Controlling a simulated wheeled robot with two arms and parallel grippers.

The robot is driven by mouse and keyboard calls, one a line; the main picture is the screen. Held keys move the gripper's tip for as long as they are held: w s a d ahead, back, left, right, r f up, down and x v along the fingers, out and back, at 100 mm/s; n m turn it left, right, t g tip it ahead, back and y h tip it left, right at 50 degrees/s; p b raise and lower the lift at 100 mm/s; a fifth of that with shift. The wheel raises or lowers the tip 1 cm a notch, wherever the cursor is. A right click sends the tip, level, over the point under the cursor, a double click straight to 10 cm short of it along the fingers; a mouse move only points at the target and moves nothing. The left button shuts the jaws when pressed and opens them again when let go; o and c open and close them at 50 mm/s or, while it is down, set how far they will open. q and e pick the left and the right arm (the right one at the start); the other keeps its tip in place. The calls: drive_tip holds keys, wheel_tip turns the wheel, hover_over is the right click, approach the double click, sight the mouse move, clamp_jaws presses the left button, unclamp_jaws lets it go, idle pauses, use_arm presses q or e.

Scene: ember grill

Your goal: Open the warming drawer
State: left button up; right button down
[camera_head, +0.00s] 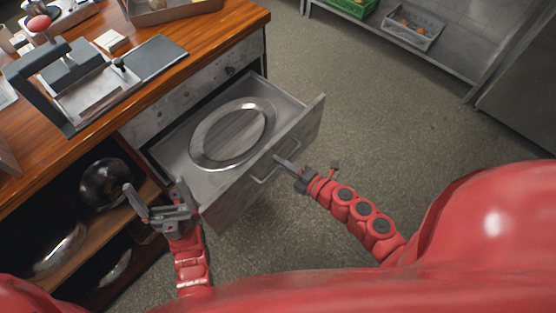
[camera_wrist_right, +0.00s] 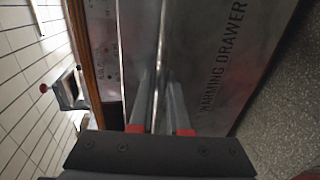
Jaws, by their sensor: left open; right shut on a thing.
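The grey metal warming drawer (camera_head: 300,128) is pulled well out from under the wooden counter. A round metal plate (camera_head: 202,130) lies inside it. My right gripper (camera_head: 282,162) is shut on the bar handle (camera_head: 262,178) on the drawer's front. My left gripper (camera_head: 158,197) is open and empty, close to the left end of the drawer front.
The wooden counter (camera_head: 215,45) holds a press-like device (camera_head: 95,85) and other items. Open shelves below it hold a dark bowl (camera_head: 103,182) and other dishes. A metal rack with a grey crate (camera_head: 412,30) stands at the back right. The floor (camera_head: 390,110) right of the drawer is clear.

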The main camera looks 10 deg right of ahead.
drive_tip(key=shift+d, duration=0.1)
drive_tip(key=c, duration=0.9)
unclamp_jaws()
drive_tip(key=p+v, duration=0.1)
drive_tip(key=v, duration=1.6)
drive_tip(key=shift+s, duration=0.2)
drive_tip(key=shift+d, duration=0.1)
